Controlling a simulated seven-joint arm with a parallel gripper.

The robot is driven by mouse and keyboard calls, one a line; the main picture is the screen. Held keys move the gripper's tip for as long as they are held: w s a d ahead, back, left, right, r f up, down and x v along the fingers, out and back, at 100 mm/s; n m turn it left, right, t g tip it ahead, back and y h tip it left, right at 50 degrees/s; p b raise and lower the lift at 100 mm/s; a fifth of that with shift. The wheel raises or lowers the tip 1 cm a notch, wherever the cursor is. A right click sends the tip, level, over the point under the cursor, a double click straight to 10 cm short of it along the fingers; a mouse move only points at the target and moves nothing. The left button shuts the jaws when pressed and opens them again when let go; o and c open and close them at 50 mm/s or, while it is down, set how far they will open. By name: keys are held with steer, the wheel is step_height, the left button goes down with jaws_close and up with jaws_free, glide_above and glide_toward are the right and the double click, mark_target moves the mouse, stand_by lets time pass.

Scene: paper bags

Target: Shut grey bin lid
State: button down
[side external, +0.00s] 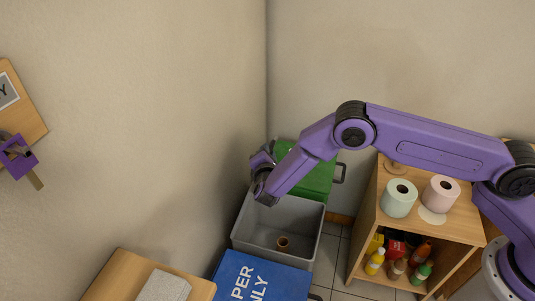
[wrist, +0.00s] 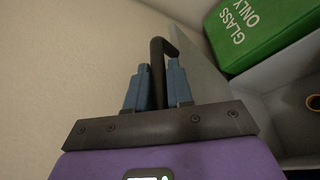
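The grey bin (side external: 312,245) stands open in the corner in the side view, with a brown cardboard roll (side external: 283,243) inside. Its grey lid (wrist: 204,75) stands raised near the wall in the wrist view, seen at a steep angle. A black bar handle (wrist: 157,62) rises beside the lid. My gripper (wrist: 158,68) has its two blue fingers on either side of this handle, close together against it. In the side view my gripper (side external: 262,180) is above the bin's left back edge, by the wall; its fingertips and the lid are hard to make out there.
A green lid (side external: 318,180) marked GLASS ONLY is behind the grey bin. A blue PAPER ONLY lid (side external: 258,278) is in front. A wooden shelf (side external: 372,225) with paper rolls and bottles stands at right. A wooden surface (side external: 115,275) is at front left.

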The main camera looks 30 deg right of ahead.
steer(key=s+d+f, duration=0.9)
steer(key=s+d, duration=0.2)
steer(key=s+d+f, duration=0.2)
steer(key=f, duration=0.5)
steer(key=s+d+f, duration=0.3)
steer(key=f, duration=0.4)
steer(key=shift+f, duration=0.15)
steer(key=shift+s, duration=0.1)
steer(key=c, duration=1.1)
jaws_free()
steer(key=shift+d, duration=0.1)
